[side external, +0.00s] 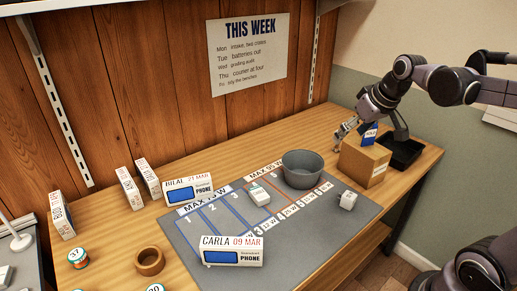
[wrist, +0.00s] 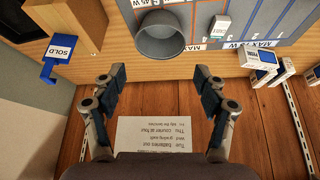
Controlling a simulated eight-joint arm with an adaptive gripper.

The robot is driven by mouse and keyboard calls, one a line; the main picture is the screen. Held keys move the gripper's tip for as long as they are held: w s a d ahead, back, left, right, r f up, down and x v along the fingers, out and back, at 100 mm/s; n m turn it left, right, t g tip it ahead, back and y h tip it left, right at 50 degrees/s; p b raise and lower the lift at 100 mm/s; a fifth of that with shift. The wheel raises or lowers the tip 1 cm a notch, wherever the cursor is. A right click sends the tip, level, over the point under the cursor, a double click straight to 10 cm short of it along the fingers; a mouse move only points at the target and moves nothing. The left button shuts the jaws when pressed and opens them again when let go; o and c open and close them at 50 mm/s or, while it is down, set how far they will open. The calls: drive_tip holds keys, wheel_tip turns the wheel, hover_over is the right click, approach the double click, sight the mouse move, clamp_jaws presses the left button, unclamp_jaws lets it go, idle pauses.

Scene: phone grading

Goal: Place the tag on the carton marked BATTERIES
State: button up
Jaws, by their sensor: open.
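A blue tag reading SOLD (side external: 369,133) shows just behind the top of a brown carton (side external: 362,163) in the side view. The tag also shows in the wrist view (wrist: 61,47), beside the carton (wrist: 85,25); I cannot tell whether they touch. The carton has a pale label on its right side, too small to read, so I cannot confirm BATTERIES. My gripper (side external: 347,128) is above the back of the table near the carton and tag. In the wrist view its fingers (wrist: 159,78) are wide apart with nothing between them, and the tag lies to their left.
A grey bowl (side external: 303,170) stands on the grey marked mat (side external: 281,228), left of the carton. A black tray (side external: 402,153) is right of it. Boxed phones, including CARLA (side external: 231,251) and BILAL (side external: 188,191), stand further left. A wooden wall with a notice (side external: 250,55) closes the back.

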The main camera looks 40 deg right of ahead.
drive_tip(key=s+a+f+n, duration=0.1)
drive_tip(key=s+a+f, duration=0.2)
drive_tip(key=a, duration=0.3)
drive_tip(key=s+a+f+n+t+y, duration=0.1)
drive_tip(key=s+a+f, duration=0.2)
drive_tip(key=a, duration=0.3)
drive_tip(key=shift+s+a+f+t, duration=0.15)
drive_tip(key=shift+s+f+t, duration=0.2)
drive_tip(key=shift+s, duration=0.15)
